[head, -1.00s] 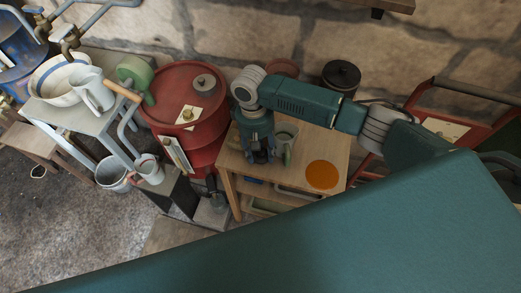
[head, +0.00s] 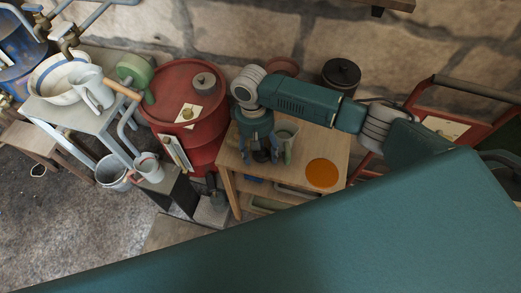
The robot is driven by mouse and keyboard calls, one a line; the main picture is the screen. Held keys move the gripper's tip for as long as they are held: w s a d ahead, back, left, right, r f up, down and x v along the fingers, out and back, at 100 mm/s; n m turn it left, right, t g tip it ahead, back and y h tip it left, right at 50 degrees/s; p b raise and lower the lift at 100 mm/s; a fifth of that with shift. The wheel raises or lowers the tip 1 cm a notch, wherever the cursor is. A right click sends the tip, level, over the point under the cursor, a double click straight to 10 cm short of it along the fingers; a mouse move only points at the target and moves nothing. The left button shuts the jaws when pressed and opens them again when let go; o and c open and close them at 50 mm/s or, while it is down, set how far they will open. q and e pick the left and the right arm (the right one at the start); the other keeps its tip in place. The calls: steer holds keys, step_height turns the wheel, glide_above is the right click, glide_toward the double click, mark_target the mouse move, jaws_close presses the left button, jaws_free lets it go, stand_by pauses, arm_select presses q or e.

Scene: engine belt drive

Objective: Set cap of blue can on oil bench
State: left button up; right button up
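The wooden bench (head: 304,153), which looks like the oil bench, stands at the centre with an orange round patch on its top. My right gripper (head: 260,159) points down over the bench's left part. Its fingers are spread. A small dark thing (head: 261,156) shows between the fingertips; it may be the cap, but it is too small to tell, as is whether it touches the bench. No can is clearly recognisable as the blue can. A blue vessel (head: 20,55) stands at the far left, partly cut off. My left gripper is not in view.
A grey-green jug (head: 286,137) stands on the bench close right of my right gripper. A red drum (head: 185,90) stands left of the bench. A black lidded pot (head: 341,75) is behind it. My teal arm link covers the lower right. The bench's front right is clear.

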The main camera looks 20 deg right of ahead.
step_height(320, 180, up, 12)
steer(key=w+b, duration=0.1)
steer(key=w, duration=0.1)
steer(key=shift+a+r, duration=0.2)
steer(key=shift+a, duration=0.1)
